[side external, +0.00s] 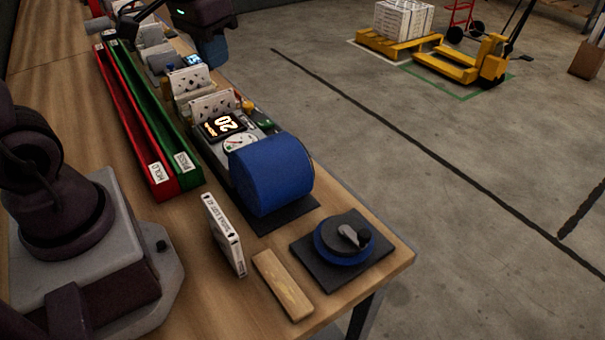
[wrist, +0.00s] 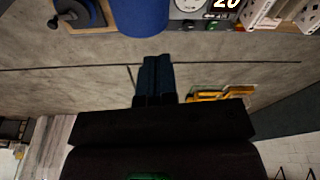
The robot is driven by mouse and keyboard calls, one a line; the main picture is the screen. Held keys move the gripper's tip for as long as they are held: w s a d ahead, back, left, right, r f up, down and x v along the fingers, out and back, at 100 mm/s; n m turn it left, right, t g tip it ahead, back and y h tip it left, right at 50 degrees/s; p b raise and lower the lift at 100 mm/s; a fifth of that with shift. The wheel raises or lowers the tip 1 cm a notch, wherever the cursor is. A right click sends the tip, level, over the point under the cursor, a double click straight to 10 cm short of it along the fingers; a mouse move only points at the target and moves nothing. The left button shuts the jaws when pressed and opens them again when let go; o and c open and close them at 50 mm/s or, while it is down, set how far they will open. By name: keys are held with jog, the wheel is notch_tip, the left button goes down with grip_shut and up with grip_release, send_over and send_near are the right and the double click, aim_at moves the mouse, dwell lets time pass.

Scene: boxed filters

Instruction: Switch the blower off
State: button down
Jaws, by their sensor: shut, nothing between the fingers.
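The blower is a blue drum (side external: 270,175) on a dark mat near the table's right end; it also shows at the top of the wrist view (wrist: 140,14). Beside it sits a panel with a lit display (side external: 222,125) reading 20 and a round white gauge (side external: 240,141). A small green control (wrist: 212,25) shows by the panel's edge in the wrist view; whether it is a switch or a lamp I cannot tell. My gripper (wrist: 158,60) is shut and empty. In the side view it is up at the top, above the far part of the bench, apart from the blower.
A dark rotary dial with a lever (side external: 347,238) sits on a black pad at the table corner. A white boxed filter (side external: 224,234) stands by a wooden block (side external: 282,284). Red (side external: 150,165) and green (side external: 177,158) trays run along the bench. More filters (side external: 212,104) stand behind the display.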

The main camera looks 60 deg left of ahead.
jog(key=s+d+r+m+t, duration=0.2)
jog(key=s+d, duration=0.3)
jog(key=s, duration=0.3)
jog(key=shift+d+r+t, duration=0.4)
jog(key=shift+r+t, duration=0.2)
jog(key=shift+r, duration=0.25)
jog(key=c, duration=1.5)
grip_release()
jog(key=shift+s+d+r, duration=0.1)
jog(key=shift+s+r, duration=0.05)
jog(key=shift+r, duration=0.2)
jog(key=shift+c, duration=0.2)
jog(key=o, duration=0.4)
jog(key=shift+f, duration=0.3)
jog(key=shift+c, duration=0.2)
jog(key=o, duration=0.4)
jog(key=shift+w+a+f+n+g, duration=0.5)
jog(key=shift+w+a+f+g, duration=0.3)
jog(key=shift+w+a+f, duration=0.3)
jog(key=m+g, duration=0.1)
jog(key=g, duration=0.3)
send_over(271, 121)
notch_tip(271, 121, down, 18)
notch_tip(271, 121, down, 13)
jog(key=shift+r, duration=0.2)
